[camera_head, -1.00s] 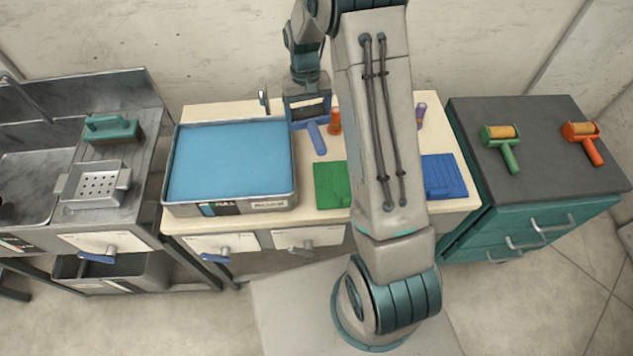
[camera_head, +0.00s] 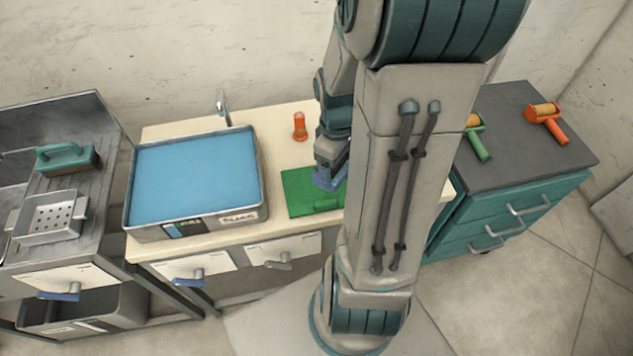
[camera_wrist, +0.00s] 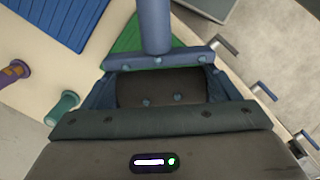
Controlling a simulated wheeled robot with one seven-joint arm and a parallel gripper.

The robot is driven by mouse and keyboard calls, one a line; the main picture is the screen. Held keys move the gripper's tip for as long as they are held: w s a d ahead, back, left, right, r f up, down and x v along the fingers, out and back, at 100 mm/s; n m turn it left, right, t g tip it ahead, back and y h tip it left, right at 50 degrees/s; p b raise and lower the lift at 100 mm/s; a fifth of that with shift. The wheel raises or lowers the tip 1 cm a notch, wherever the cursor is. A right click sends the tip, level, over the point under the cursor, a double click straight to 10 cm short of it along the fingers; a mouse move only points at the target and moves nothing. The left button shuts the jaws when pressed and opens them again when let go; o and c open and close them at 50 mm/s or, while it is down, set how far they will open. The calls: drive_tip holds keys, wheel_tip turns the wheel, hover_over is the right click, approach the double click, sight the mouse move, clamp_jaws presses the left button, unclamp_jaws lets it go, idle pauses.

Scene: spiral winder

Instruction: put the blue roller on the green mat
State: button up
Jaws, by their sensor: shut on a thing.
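The green mat (camera_head: 300,190) lies on the cream table right of the blue-filled tray, partly behind my arm. It also shows behind the handle in the wrist view (camera_wrist: 125,40). My gripper (camera_head: 332,150) is over the mat's right part, shut on the blue roller (camera_head: 325,180). In the wrist view, the roller's blue handle (camera_wrist: 155,25) points away from my gripper (camera_wrist: 160,85), with its blue crossbar at the jaws. My arm hides part of the roller, and I cannot tell whether it touches the mat.
The wrist view shows a ridged blue mat (camera_wrist: 65,20), a teal spool (camera_wrist: 62,107) and a purple one (camera_wrist: 12,73). Green (camera_head: 480,145) and orange (camera_head: 556,128) rollers lie on the right cabinet.

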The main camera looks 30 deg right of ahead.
drive_tip(key=p, duration=0.1)
hover_over(305, 175)
wheel_tip(305, 175, down, 7)
drive_tip(key=shift+w+f+p, duration=0.1)
drive_tip(key=shift+f+p, duration=0.2)
drive_tip(key=shift+f, duration=1.7)
drive_tip(key=shift+f, duration=0.1)
drive_tip(key=shift+f, duration=0.15)
drive_tip(key=o, duration=1)
drive_tip(key=shift+o, duration=0.2)
